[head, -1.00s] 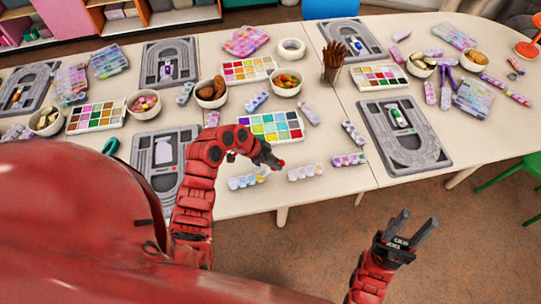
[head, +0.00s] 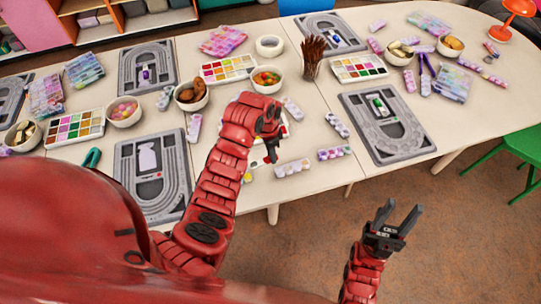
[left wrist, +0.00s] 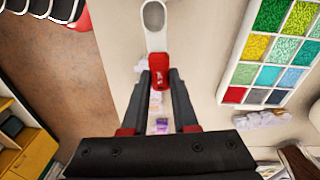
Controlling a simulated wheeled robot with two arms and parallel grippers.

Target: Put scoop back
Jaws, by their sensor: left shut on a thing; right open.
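In the left wrist view, a scoop with a white head (left wrist: 154,18) and a red handle (left wrist: 159,72) is between the fingers of my left gripper (left wrist: 159,78), which is shut on the handle. A grey bead board (head: 182,190) with a pale bottle-shaped mark lies left of my left arm. My right gripper (head: 402,213) is open and empty, in front of the table.
Another grey board (head: 420,140) lies to the right. Small bead boxes (head: 292,169) lie along the front edge. Behind are bowls, including a candy-colored bead bowl (head: 267,79), bead palettes (head: 358,68) and a cup of brown sticks (head: 312,55). Bare table shows between them.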

